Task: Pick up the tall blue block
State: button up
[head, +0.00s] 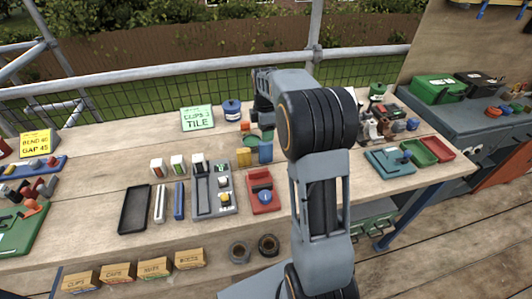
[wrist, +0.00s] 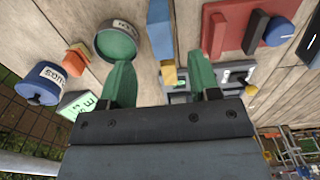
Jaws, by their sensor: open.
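The tall blue block (head: 265,152) stands on the wooden table in the head view, just right of a yellow block (head: 243,157). In the wrist view the blue block (wrist: 159,28) shows at the top centre, beyond the fingertips and between their lines. The yellow block (wrist: 168,72) lies nearer, between the fingers. My gripper (wrist: 160,64) is open with its two green fingers apart and nothing held. In the head view it hangs behind the blocks, partly hidden by my arm.
A round green tin (wrist: 116,40) is close by my left finger in the wrist view. A red device (wrist: 235,28) with a blue knob lies right of the blue block. An orange block (wrist: 77,58) and blue tin (wrist: 42,84) are at left.

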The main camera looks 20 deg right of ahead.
aim_at(266, 144)
jog(key=shift+s+f, duration=0.15)
jog(key=shift+f, duration=2.95)
jog(key=c, duration=1)
jog(key=shift+r, duration=0.1)
